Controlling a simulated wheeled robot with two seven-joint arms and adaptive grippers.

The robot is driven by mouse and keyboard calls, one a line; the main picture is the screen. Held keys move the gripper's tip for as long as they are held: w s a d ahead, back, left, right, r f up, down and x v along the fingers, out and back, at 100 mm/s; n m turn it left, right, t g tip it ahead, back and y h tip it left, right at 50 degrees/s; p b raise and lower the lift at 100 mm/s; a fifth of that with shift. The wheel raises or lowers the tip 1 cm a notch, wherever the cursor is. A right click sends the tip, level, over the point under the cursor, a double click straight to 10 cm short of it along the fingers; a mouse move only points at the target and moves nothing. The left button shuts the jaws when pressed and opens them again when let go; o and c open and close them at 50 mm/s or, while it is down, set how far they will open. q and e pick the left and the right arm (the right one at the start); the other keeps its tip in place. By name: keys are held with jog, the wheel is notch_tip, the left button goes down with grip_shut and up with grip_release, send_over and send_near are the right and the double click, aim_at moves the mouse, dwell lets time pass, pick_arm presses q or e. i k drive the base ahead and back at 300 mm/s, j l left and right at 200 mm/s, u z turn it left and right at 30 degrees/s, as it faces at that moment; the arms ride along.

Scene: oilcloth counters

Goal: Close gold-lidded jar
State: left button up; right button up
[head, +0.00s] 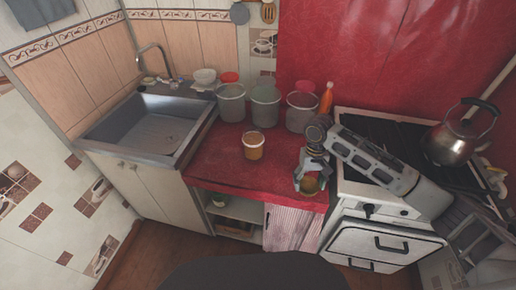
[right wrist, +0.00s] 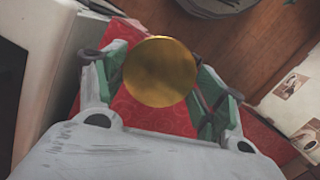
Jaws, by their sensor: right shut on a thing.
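A small jar (head: 253,149) with amber contents and a pale rim stands upright on the red counter (head: 215,165) in the head view. No lid can be made out on it. My right gripper (head: 308,184) is shut on a round gold lid (head: 310,186), near the counter's front right edge, to the right of the jar and apart from it. In the right wrist view the gold lid (right wrist: 160,72) sits between the two fingers, its flat round face showing. My left gripper is not in view.
Several grey buckets (head: 265,107) and an orange bottle (head: 326,98) stand behind the jar. A sink (head: 150,130) is at left. A stove with a steel kettle (head: 458,140) is at right. The counter around the jar is clear.

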aim_at(253, 140)
jog(key=k+j+z, duration=0.15)
jog(key=j+z, duration=0.2)
jog(key=j, duration=0.15)
jog(key=k+j+z, duration=0.25)
jog(key=j+z, duration=0.15)
jog(key=k+j+z, duration=0.35)
jog(key=i+j, duration=0.05)
jog(key=i, duration=0.05)
